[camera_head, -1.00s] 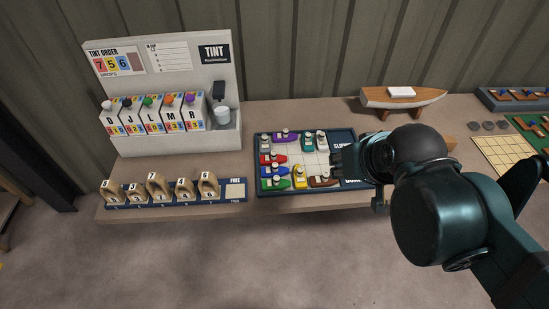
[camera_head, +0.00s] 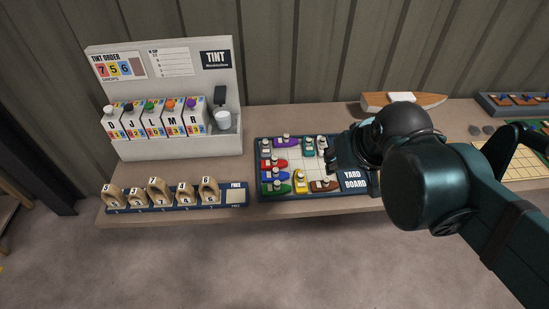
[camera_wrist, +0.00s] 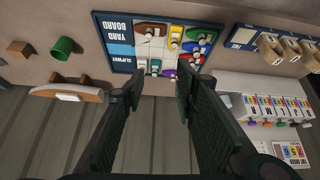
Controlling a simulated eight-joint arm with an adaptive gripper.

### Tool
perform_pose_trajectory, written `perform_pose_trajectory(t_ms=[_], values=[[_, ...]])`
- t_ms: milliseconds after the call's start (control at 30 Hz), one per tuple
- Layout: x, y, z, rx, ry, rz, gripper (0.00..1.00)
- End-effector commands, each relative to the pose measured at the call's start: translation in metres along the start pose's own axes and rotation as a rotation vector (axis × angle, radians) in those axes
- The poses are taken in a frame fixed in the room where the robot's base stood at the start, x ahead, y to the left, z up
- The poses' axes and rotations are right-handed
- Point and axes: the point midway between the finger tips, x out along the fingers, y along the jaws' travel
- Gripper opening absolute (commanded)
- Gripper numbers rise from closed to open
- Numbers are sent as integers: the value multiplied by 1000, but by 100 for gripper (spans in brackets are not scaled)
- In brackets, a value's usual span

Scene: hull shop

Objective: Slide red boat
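The red boat (camera_head: 271,163) lies on the left side of the blue yard board (camera_head: 352,186), above a blue boat (camera_head: 273,175) and below a grey boat (camera_head: 265,149). Its bow points right. The squares just right of it look bare. My gripper (camera_head: 334,158) is over the right part of the board, right of the red boat and apart from it. In the wrist view the two dark fingers stand apart with nothing between them, so my gripper (camera_wrist: 161,77) is open. The board (camera_wrist: 121,50) appears upside down there, and the fingers partly hide its boats.
Purple (camera_head: 286,140), teal (camera_head: 308,146), green (camera_head: 277,188), yellow (camera_head: 300,182) and brown (camera_head: 322,186) boats share the board. The tint stand (camera_head: 170,148) is at the left, with a numbered rack (camera_head: 220,198) in front. A wooden boat model (camera_head: 425,100) stands behind my arm.

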Motion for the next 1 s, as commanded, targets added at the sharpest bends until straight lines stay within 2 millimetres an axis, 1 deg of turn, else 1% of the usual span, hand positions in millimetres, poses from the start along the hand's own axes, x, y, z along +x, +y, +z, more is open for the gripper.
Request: perform_pose_trajectory(t_ms=[33,100,467,767,1000], values=[[2,-2,-7,-12,-11,-3,29],[6,-4,-14,-31,-24,-7,29],[30,-15,-48,-123,-99,-28,29],[55,-27,-74,-201,-159,-48,29],[80,-37,-92,-262,-206,-65,29]])
